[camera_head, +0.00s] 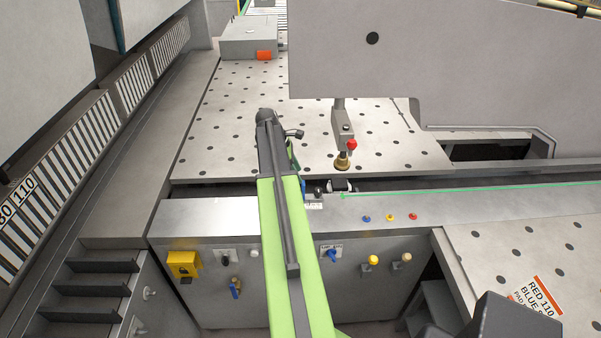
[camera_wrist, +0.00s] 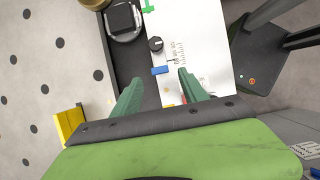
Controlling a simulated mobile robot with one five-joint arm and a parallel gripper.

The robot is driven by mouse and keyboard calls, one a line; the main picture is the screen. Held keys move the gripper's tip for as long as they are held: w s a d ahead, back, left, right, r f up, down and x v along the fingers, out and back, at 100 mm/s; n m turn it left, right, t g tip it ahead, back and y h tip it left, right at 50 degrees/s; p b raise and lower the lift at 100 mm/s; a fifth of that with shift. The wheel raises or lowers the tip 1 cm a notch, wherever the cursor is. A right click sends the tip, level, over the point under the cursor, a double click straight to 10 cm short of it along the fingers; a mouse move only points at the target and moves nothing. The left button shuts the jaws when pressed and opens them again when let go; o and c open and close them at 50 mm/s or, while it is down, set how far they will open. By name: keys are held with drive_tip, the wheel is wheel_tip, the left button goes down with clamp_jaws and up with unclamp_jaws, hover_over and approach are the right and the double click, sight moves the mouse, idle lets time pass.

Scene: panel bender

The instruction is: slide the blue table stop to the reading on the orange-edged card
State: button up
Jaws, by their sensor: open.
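The blue table stop (camera_wrist: 160,70) shows in the wrist view as a small blue block at the left edge of a white plate, beside a printed scale (camera_wrist: 178,52). The scale's figures are too small to read. My gripper (camera_wrist: 160,77) is open, its two green fingers on either side of the stop in the picture; contact cannot be told. In the head view a sliver of blue (camera_head: 303,188) shows beside my arm.
A black knob (camera_wrist: 155,43) sits just above the stop in the wrist view. A perforated table (camera_head: 230,110) lies behind, with a red-knobbed clamp (camera_head: 345,138). The front panel carries a yellow lock (camera_head: 183,264) and several small knobs. A green line (camera_head: 450,192) runs along the rail.

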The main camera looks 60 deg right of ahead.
drive_tip(key=p+v, duration=0.9)
drive_tip(key=v, duration=0.3)
